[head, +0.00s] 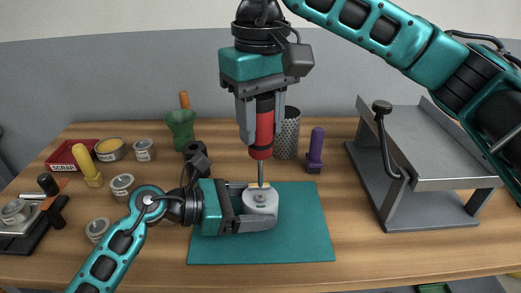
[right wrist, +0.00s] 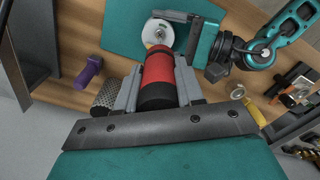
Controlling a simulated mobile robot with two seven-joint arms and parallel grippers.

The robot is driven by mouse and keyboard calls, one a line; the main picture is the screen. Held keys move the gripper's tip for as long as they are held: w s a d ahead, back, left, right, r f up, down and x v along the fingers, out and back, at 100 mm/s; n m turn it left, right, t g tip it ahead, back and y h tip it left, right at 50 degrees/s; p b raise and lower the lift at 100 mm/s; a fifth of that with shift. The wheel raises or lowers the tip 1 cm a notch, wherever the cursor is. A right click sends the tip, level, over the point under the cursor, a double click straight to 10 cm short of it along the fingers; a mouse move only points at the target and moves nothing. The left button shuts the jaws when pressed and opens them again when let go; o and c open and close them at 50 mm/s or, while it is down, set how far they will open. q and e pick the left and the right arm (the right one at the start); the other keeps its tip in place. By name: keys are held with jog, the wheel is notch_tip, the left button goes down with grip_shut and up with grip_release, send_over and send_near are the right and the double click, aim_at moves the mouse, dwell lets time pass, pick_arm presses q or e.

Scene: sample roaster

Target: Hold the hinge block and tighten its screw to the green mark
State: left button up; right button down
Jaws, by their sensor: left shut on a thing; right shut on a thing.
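The hinge block (head: 260,202) is a pale, rounded piece with a screw on its face, over the teal mat (head: 305,225). My left gripper (head: 248,210) is shut on it, its fingers along both sides. My right gripper (head: 263,130) points down and is shut on a red and black screwdriver (head: 264,122). Its thin shaft reaches down to the block's upper edge; I cannot tell whether the tip touches the screw. In the right wrist view the red handle (right wrist: 159,70) hides the shaft, and the pale block (right wrist: 157,26) shows beyond it. I cannot make out a green mark.
A grey metal stand (head: 440,150) with a bent handle is at the right. A perforated cup (head: 288,135) and a purple-handled tool (head: 316,148) stand behind the mat. Several tins, a red tray (head: 68,157) and a green mortar (head: 181,127) crowd the left.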

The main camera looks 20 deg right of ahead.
dwell(0.5)
jog(key=shift+f, duration=1.2)
dwell(0.3)
